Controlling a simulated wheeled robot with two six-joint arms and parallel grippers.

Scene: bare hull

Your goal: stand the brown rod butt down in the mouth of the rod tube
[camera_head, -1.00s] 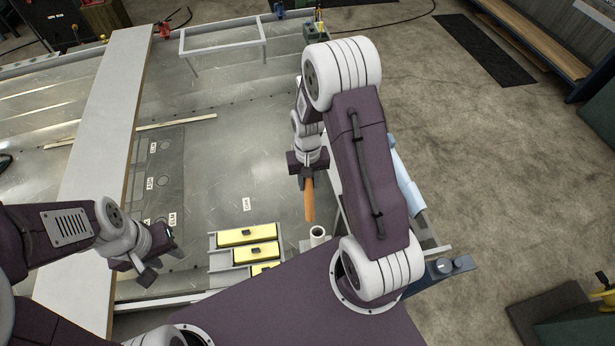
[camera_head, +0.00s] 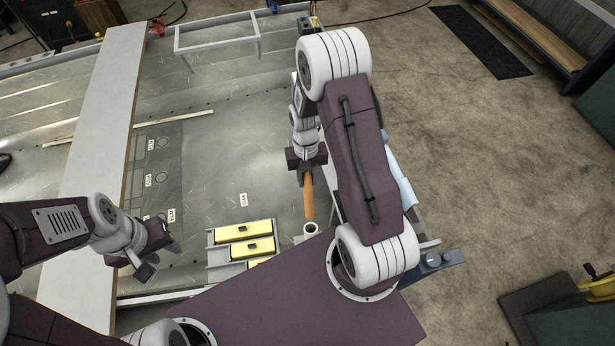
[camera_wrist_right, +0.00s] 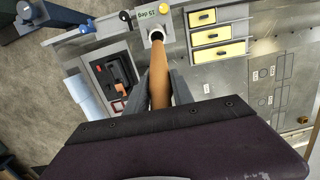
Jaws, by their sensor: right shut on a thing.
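The brown rod (camera_head: 309,201) is held in my right gripper (camera_head: 307,172) and points down. It also shows in the right wrist view (camera_wrist_right: 160,82), between the two dark fingers. The rod tube (camera_head: 310,229) is a pale tube with a dark round mouth, standing near the front edge of my base in the head view. It also shows in the right wrist view (camera_wrist_right: 156,34). The rod's low end appears just above or at the mouth; I cannot tell whether it is inside. My left gripper (camera_head: 150,264) is empty, with its fingers apart, at the left.
A rack with yellow-fronted drawers (camera_head: 246,230) stands left of the tube. A dark tray with tools (camera_wrist_right: 115,77) lies on the other side in the wrist view. A long pale plank (camera_head: 100,130) crosses the left. The metal floor between is mostly clear.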

